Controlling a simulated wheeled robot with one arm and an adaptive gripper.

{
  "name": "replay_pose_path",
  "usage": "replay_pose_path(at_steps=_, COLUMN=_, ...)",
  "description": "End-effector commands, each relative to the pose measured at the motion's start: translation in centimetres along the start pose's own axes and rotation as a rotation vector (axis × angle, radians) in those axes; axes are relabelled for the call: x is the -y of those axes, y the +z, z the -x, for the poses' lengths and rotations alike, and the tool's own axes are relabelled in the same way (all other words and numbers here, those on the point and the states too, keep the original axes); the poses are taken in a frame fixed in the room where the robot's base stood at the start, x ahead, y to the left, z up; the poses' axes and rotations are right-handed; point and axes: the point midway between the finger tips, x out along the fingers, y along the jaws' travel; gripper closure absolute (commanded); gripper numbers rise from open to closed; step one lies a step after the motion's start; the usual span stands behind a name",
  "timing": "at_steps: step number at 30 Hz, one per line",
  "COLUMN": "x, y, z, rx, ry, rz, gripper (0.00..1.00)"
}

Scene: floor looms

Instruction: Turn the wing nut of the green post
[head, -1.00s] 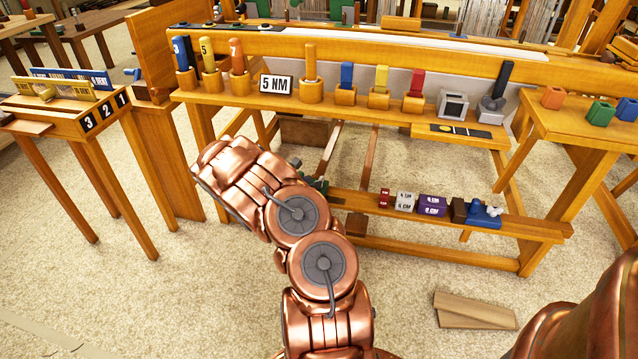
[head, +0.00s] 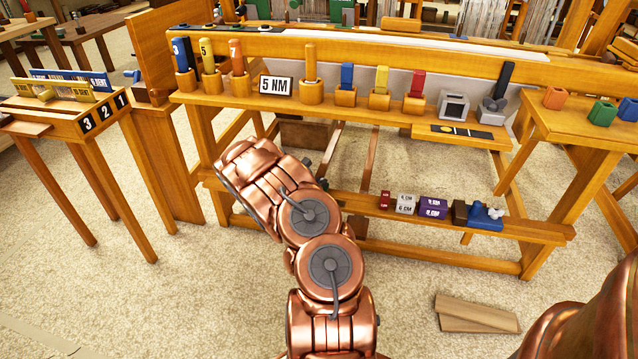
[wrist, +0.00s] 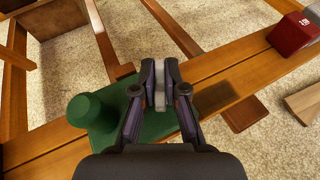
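The green post (wrist: 90,111) shows in the wrist view at the left, a short round upright on a green base plate (wrist: 160,128). The base sits on the lower wooden shelf (wrist: 235,78). My gripper (wrist: 160,72) is to the right of the post, with its two dark fingers close together over the right part of the base. A pale grey piece (wrist: 160,98) shows in the narrow gap between them. I cannot tell whether it is the wing nut or whether the fingers touch it. In the head view my copper arm hides the gripper and most of the post.
A red block (wrist: 292,35) lies farther right on the shelf. The head view shows white blocks (head: 406,203), purple blocks (head: 433,207) and a blue piece (head: 485,216) beyond it. The upper shelf (head: 345,112) holds several coloured posts. Planks (head: 475,313) lie on the carpet.

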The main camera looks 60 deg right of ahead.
Motion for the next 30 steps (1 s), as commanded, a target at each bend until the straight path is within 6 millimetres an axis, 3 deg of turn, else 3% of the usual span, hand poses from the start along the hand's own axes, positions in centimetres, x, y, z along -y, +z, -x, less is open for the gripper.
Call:
replay_pose_path(at_steps=14, x=-0.19, y=0.08, z=0.11, rx=0.0, ry=-0.008, rz=-0.007, gripper=1.0)
replay_pose_path(at_steps=30, x=-0.44, y=0.33, z=0.15, rx=0.001, ry=-0.208, rz=-0.096, gripper=1.0)
